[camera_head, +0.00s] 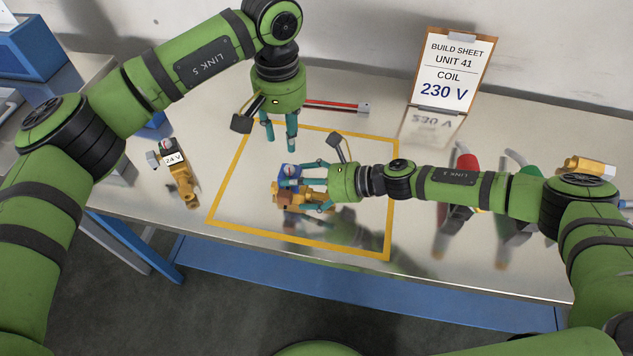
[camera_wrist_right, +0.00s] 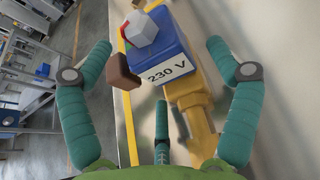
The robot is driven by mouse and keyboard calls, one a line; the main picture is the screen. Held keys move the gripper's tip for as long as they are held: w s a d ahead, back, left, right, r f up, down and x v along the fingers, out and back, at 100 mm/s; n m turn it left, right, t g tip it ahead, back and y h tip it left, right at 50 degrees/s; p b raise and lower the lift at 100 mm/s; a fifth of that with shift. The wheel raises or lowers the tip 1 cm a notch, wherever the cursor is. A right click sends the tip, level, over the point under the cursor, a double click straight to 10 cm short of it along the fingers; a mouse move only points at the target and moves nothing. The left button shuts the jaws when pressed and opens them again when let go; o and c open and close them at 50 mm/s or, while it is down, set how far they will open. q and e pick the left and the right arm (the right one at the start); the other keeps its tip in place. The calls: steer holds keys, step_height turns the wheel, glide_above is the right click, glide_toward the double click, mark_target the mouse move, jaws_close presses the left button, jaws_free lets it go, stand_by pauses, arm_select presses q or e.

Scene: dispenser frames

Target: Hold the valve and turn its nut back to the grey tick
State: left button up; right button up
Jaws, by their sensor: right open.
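The valve (camera_head: 290,197) lies inside the yellow outline, with a brass body and blue coil (camera_head: 289,172). In the right wrist view the coil (camera_wrist_right: 170,48) is labelled 230 V, and a pale nut (camera_wrist_right: 140,29) with red and green marks beside it sits on its end. A brown block (camera_wrist_right: 123,70) is at the coil's side. I cannot make out a grey tick. My right gripper (camera_head: 313,186) is open, its fingers on either side of the valve; contact is unclear. My left gripper (camera_head: 281,138) is open and empty, pointing down behind the valve.
A second valve labelled 24 V (camera_head: 178,172) lies left of the yellow outline (camera_head: 226,184). The build sheet (camera_head: 449,70) stands at the back and reads coil 230 V. Red-handled (camera_head: 467,165) and green-handled tools lie at right, partly behind my right arm.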

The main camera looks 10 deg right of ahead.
mark_target(289, 167)
steer(key=shift+x, duration=0.9)
steer(key=shift+d, duration=0.1)
steer(key=c, duration=1.8)
steer(key=shift+s+f, duration=0.1)
arm_select(q)
steer(key=shift+o, duration=0.6)
step_height(289, 167, down, 10)
steer(key=n, duration=0.4)
steer(key=shift+r+n, duration=0.2)
steer(key=shift+n, duration=0.2)
arm_select(e)
steer(key=shift+s+f, duration=0.1)
